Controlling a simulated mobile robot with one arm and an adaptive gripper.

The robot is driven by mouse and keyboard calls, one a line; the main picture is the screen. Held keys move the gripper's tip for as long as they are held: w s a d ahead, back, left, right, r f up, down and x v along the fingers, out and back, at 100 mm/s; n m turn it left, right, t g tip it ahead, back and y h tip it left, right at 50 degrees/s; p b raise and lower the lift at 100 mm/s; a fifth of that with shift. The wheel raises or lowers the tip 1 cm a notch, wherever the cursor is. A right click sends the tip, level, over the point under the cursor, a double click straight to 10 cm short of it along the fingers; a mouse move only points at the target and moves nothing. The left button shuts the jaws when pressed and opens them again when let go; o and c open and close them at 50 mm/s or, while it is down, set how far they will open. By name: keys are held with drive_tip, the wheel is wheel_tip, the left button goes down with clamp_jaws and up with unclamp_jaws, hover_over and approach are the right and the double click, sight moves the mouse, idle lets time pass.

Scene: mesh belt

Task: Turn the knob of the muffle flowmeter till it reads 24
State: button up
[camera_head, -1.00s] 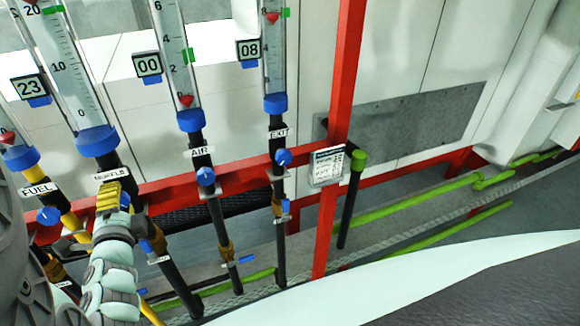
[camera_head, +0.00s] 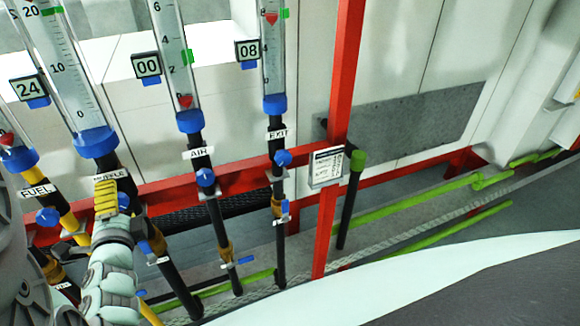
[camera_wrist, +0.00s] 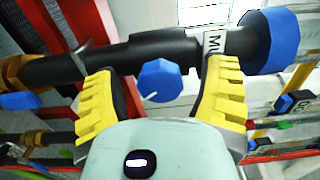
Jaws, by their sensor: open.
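The muffle flowmeter is a clear tube (camera_head: 62,70) with a blue collar at its foot, at the left in the head view. Its display (camera_head: 29,88) reads 24. Its blue knob (camera_wrist: 160,81) sits between my two yellow fingers in the wrist view, with a gap on both sides. The knob has a white pointer mark. In the head view my gripper (camera_head: 106,197) hides most of the knob (camera_head: 123,201). My gripper (camera_wrist: 158,100) is open and touches nothing that I can make out.
The fuel knob (camera_head: 47,216) is close on the left. The air knob (camera_head: 205,177) and exit knob (camera_head: 283,158) are on the right, with displays 00 and 08. A red frame post (camera_head: 340,130) stands farther right. Black pipes run close to my fingers.

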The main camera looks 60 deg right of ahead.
drive_tip(key=v, duration=0.7)
drive_tip(key=shift+r, duration=0.1)
idle(0.4)
